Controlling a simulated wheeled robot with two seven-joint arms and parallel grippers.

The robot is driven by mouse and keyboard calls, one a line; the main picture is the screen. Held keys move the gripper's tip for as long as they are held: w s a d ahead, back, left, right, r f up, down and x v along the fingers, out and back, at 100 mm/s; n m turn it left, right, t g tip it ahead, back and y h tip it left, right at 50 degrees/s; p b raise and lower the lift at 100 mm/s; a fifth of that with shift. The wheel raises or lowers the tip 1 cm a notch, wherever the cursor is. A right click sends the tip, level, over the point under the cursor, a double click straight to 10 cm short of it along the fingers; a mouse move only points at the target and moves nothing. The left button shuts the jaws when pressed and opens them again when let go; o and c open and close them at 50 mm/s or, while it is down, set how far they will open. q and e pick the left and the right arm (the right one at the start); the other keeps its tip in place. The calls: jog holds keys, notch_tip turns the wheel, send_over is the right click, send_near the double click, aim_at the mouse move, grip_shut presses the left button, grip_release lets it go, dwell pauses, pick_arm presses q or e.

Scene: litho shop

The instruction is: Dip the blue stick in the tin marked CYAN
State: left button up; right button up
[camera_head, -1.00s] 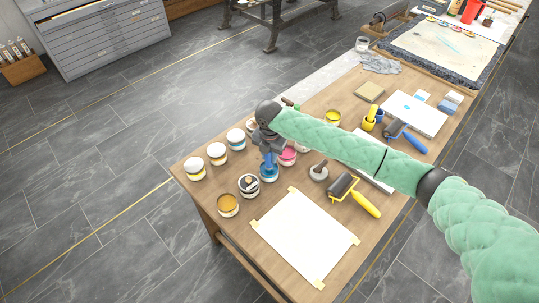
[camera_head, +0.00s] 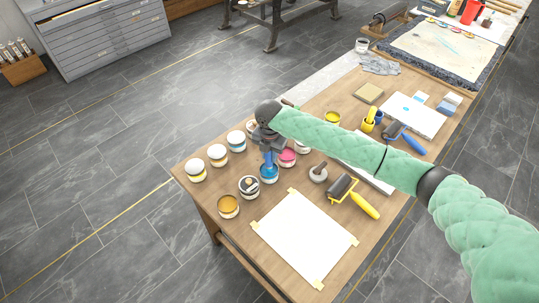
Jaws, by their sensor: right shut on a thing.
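My right gripper (camera_head: 268,148) points down over the left end of the wooden table and is shut on the blue stick (camera_head: 268,160). The stick's lower end is at the open tin of blue ink (camera_head: 269,176) and appears to be inside its mouth. Whether the tip touches the ink is too small to tell. The tin's marking cannot be read at this size. My left gripper is not in view.
Close around stand a pink tin (camera_head: 288,158), an orange tin (camera_head: 228,207), a tin with a dark mark (camera_head: 249,187) and several white-lidded tins (camera_head: 196,170). A taped white sheet (camera_head: 303,240), a stone muller (camera_head: 318,173) and a yellow-handled roller (camera_head: 364,205) lie to the right.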

jog(key=shift+r+p, duration=1.9)
jog(key=shift+r, duration=0.8)
